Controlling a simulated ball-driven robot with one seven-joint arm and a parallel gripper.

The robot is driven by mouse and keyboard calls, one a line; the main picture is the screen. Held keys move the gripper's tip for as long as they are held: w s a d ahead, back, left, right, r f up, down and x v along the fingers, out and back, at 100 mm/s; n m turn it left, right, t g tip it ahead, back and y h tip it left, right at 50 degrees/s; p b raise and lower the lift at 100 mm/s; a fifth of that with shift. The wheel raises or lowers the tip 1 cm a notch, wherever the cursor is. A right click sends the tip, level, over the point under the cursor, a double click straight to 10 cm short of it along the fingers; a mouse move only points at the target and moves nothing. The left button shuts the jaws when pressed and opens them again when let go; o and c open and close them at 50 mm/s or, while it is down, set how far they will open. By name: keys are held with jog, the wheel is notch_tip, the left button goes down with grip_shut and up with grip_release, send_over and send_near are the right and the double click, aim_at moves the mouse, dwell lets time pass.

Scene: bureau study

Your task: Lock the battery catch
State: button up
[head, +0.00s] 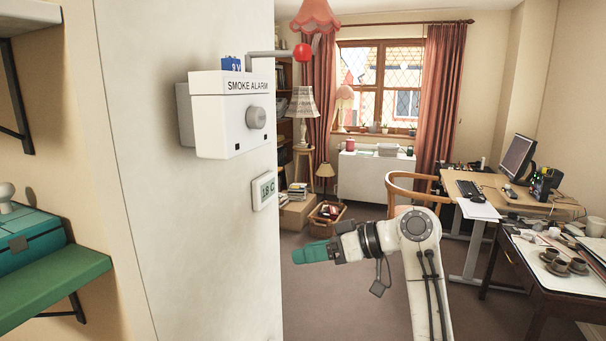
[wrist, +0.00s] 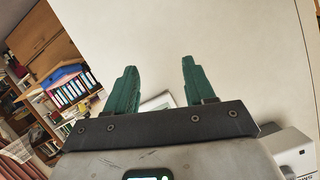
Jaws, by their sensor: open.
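The white smoke alarm (head: 222,110) is fixed to the pale wall at left of centre in the head view. A blue 9V battery (head: 231,64) shows at its top. A grey lever (head: 272,54) with a red ball (head: 303,51) sticks out to the right from the alarm's top; it appears to be the battery catch. My gripper (head: 308,253) is below and to the right of the alarm, apart from it, with green fingers. In the wrist view my gripper (wrist: 155,70) is open and empty, and the alarm (wrist: 293,150) shows at the lower right.
A small display panel (head: 264,190) is on the wall below the alarm. A green shelf (head: 45,283) with a teal box (head: 28,240) juts out at the left. Open floor lies behind my arm; desks (head: 520,200) stand at the right.

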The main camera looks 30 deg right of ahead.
jog(key=d+r+n+t+y+b, duration=0.1)
jog(key=d+r+n+y, duration=0.25)
jog(key=r, duration=1.35)
jog(key=n+g+y+b, duration=0.2)
jog(key=n+y, duration=0.1)
jog(key=n, duration=0.3)
send_near(303, 53)
jog(key=w, duration=0.1)
jog(key=shift+h, duration=0.25)
jog(key=x, duration=0.3)
jog(key=p+x, duration=0.1)
jog(key=x, duration=0.2)
jog(key=p+x, duration=0.1)
jog(key=x, duration=0.2)
jog(key=shift+w+r, duration=0.25)
jog(key=shift+w, duration=0.05)
grip_shut()
